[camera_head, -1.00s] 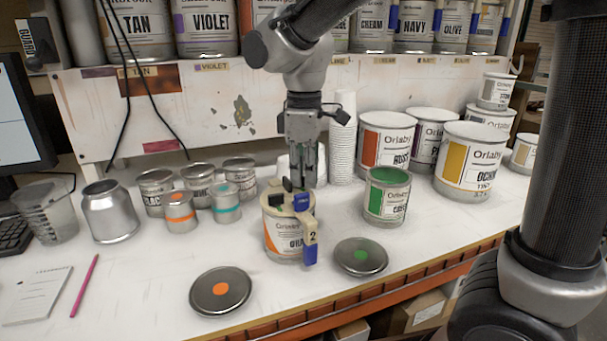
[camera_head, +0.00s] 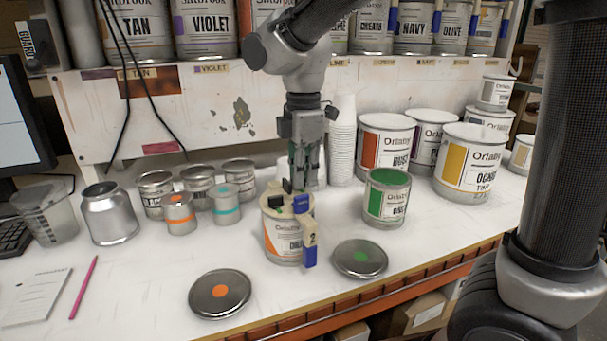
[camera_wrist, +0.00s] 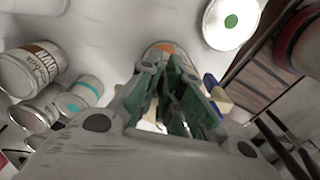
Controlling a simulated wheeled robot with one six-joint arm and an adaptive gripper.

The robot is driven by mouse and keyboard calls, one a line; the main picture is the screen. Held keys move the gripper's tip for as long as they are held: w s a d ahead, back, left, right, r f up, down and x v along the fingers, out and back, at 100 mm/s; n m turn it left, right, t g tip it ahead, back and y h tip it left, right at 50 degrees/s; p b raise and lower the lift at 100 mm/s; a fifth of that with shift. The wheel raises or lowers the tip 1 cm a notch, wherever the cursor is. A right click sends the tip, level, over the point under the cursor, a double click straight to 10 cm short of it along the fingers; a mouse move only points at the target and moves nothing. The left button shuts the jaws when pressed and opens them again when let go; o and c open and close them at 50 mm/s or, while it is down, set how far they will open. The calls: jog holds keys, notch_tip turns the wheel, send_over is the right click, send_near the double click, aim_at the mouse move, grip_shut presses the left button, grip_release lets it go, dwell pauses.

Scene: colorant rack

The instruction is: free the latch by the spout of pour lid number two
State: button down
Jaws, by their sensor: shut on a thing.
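The can with the orange label (camera_head: 284,241) stands near the counter's front, wearing a cream pour lid (camera_head: 275,201). A cream spout marked 2 (camera_head: 311,237) with a blue end (camera_head: 310,257) hangs at its front right. A blue latch (camera_head: 302,204) is at the spout's root; dark latches sit at the lid's left and back. My gripper (camera_head: 304,186) points down at the lid, its fingers shut at the blue latch by the spout. In the wrist view the fingers (camera_wrist: 172,112) hide most of the lid and the grip itself.
An open green can (camera_head: 388,195) stands close on the right. Loose lids with a green dot (camera_head: 360,258) and an orange dot (camera_head: 220,293) lie in front. Small cans (camera_head: 225,204) stand left, white stacked cups (camera_head: 342,140) behind.

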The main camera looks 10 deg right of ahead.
dwell(0.3)
jog(key=c, duration=1.9)
grip_release()
jog(key=shift+o, duration=0.2)
notch_tip(320, 180, up, 12)
